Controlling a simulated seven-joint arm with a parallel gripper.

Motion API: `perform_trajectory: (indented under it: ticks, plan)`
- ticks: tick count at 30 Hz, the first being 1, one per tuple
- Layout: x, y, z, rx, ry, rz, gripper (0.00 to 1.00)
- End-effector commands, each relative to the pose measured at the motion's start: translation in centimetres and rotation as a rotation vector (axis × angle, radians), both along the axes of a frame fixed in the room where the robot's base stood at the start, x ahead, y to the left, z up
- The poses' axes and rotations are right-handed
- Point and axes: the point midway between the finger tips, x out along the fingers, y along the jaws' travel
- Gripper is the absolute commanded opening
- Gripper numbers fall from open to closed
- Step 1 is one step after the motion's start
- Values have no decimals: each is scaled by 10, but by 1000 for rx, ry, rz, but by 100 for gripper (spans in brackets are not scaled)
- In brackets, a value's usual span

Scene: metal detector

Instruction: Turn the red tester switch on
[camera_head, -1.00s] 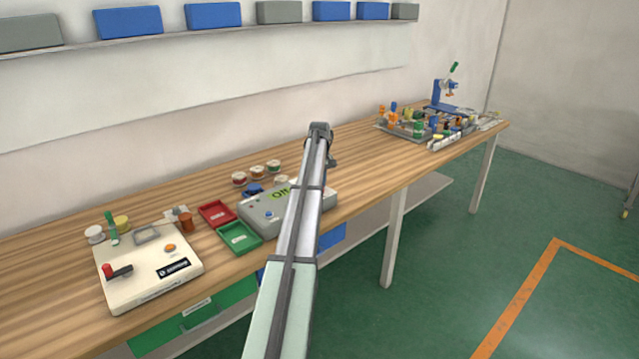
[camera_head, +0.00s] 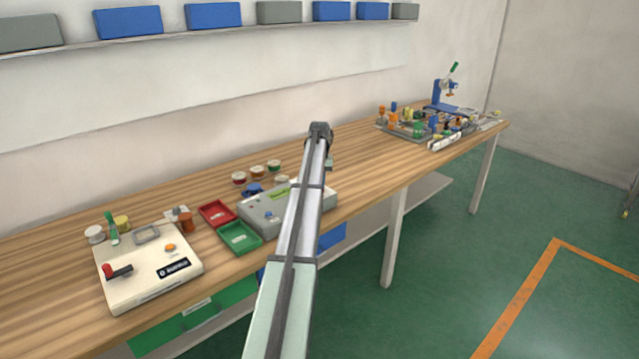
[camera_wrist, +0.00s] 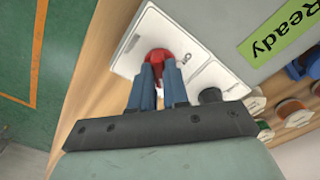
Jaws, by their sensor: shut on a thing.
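The red switch (camera_wrist: 160,55) shows in the wrist view on a white plate (camera_wrist: 135,45) with partly readable lettering beside it. My gripper (camera_wrist: 161,70) is shut on the red switch, with one blue finger on each side of it. The grey tester box (camera_wrist: 215,25) carries a green display (camera_wrist: 278,30) reading "Ready". In the head view, the tester box (camera_head: 258,214) stands on the bench, its right part behind my arm. The red switch and my fingers are hidden there.
A black knob (camera_wrist: 210,96) sits close beside my gripper. Red (camera_head: 217,213) and green (camera_head: 239,238) trays and a cream device (camera_head: 150,265) with a red-tipped lever lie left of the tester. The bench (camera_head: 370,165) is clear toward the parts rack (camera_head: 405,130).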

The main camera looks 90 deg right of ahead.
Motion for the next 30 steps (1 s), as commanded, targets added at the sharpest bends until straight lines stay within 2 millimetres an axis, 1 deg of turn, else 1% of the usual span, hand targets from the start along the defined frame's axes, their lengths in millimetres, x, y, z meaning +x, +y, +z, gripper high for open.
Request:
perform_trajectory:
  ticks: [7, 19, 20, 21, 27, 30]
  plan:
    - [0, -1, 1, -2, 0, -44, 0]
    - [0, -1, 1, -3, 0, -50, 0]
    - [0, -1, 1, -3, 0, -50, 17]
    - [0, -1, 1, -3, 0, -49, 21]
    - [0, -1, 1, -1, 0, -48, 40]
    - [0, 0, 0, -1, 0, -48, 40]
